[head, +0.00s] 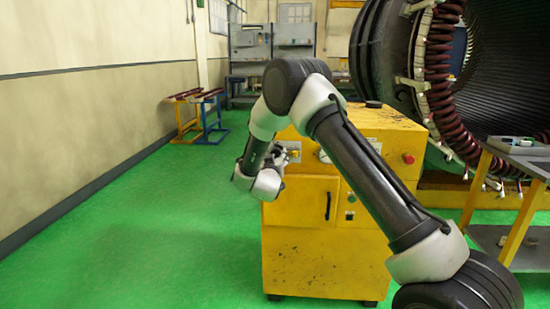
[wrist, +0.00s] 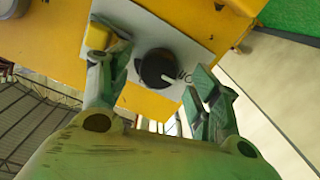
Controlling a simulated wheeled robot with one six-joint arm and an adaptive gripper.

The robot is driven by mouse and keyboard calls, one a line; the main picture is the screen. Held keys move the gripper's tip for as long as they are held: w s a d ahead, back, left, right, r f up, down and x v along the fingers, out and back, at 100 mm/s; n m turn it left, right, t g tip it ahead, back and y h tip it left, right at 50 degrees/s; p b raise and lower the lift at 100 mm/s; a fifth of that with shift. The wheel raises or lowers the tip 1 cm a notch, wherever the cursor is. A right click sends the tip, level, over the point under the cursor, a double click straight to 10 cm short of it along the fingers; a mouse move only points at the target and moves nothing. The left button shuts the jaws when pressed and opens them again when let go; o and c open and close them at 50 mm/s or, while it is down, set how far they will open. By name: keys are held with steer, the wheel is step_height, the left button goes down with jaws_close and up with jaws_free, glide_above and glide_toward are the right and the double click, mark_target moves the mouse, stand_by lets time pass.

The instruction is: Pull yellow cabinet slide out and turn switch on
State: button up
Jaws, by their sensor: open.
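The yellow cabinet (head: 310,250) stands on the floor in the head view, with a front panel (head: 305,200) that has a dark handle (head: 328,206). In the wrist view a round black switch knob (wrist: 157,68) sits on a grey plate (wrist: 135,97) on the yellow cabinet face. My gripper (wrist: 148,66) is open, with one finger on each side of the knob. I cannot tell whether either finger touches it. In the head view my gripper (head: 284,154) is at the cabinet's upper left front, and the arm hides part of the cabinet. No slide can be clearly made out.
A red button (head: 408,158) and a gauge (head: 325,156) are on the cabinet. The large stator (head: 440,75) stands behind it at right. A grey-topped table (head: 515,155) is at far right. Green floor (head: 160,240) is clear at left, up to the wall.

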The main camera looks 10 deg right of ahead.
steer(key=shift+x, duration=0.8)
steer(key=c, duration=1)
